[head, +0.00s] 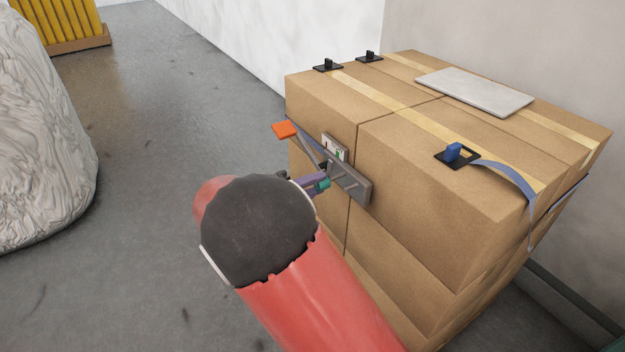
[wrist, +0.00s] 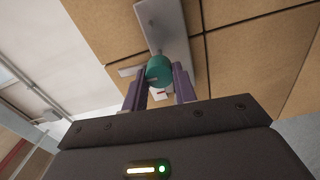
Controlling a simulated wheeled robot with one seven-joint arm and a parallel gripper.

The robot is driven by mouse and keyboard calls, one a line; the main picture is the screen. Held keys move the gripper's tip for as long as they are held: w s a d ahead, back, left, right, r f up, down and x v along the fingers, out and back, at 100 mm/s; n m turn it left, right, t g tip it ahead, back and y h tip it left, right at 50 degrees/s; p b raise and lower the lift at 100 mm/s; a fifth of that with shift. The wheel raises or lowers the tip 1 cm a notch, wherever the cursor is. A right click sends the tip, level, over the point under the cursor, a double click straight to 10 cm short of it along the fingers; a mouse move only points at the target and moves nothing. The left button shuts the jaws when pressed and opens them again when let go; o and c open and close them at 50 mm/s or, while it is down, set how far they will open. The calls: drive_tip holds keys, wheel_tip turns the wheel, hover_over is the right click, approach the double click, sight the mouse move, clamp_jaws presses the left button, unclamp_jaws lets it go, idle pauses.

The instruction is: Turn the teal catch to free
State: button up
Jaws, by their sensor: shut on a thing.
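The teal catch (wrist: 159,71) is a round knob in front of a grey metal plate (wrist: 165,25) on the side of the cardboard boxes. My gripper (wrist: 160,88) is shut on the catch, with one purple finger on each side of it. In the head view the catch (head: 323,184) shows as a small teal spot at the tip of my gripper (head: 316,183), beside the grey plate (head: 350,184). My red and black arm hides part of the gripper there. A lever with an orange end (head: 285,130) sticks out up and left from the plate.
A small white label (head: 334,148) with coloured marks sits above the plate. On the box stack (head: 420,200) are a blue knob on a black base (head: 455,153), a blue strap (head: 512,174), black fittings (head: 328,65) and a grey slab (head: 474,91). A wrapped bulky load (head: 40,140) stands left; the floor between is clear.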

drive_tip(key=shift+n+p, duration=0.3)
drive_tip(key=shift+n, duration=0.3)
drive_tip(key=o, duration=1)
drive_tip(key=shift+c, duration=0.2)
drive_tip(key=shift+a, duration=0.15)
drive_tip(key=v, duration=0.7)
drive_tip(key=shift+s+a, duration=0.25)
